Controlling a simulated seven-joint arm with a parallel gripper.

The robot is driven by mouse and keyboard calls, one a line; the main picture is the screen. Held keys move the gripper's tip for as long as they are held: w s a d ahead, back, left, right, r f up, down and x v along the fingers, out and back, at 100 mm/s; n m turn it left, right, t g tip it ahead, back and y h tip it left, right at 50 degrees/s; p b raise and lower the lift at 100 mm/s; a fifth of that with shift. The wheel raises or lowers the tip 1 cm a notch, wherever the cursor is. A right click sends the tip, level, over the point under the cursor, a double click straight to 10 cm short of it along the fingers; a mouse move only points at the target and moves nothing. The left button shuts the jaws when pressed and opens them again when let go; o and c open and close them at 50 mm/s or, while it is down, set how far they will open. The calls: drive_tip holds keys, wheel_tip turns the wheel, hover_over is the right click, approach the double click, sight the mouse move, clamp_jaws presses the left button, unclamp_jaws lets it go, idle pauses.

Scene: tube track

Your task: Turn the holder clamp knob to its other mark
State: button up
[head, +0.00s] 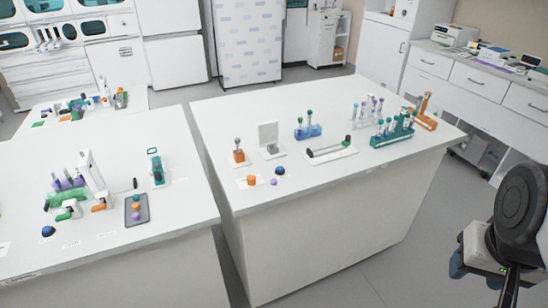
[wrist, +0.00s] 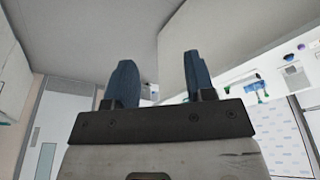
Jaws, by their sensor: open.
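My gripper (wrist: 159,78) is open, with two blue fingers apart and nothing between them in the wrist view. In the head view my gripper (head: 457,266) hangs at the right edge, clear of the right-hand table and far from the things on it. I cannot tell for sure which part is the holder clamp knob. A white track (head: 330,153) with a dark green-and-black end piece (head: 347,141) lies on the right-hand table. An orange holder (head: 424,112) stands at that table's far right. Any mark on a knob is too small to read.
The right-hand table (head: 330,187) also bears tube racks (head: 393,132), a grey upright plate (head: 268,135), and an orange block (head: 239,156). The left-hand table (head: 150,235) bears a white stand (head: 94,178) and a dark tray (head: 146,217). A floor gap separates the tables.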

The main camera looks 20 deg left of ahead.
drive_tip(key=shift+o, duration=0.6)
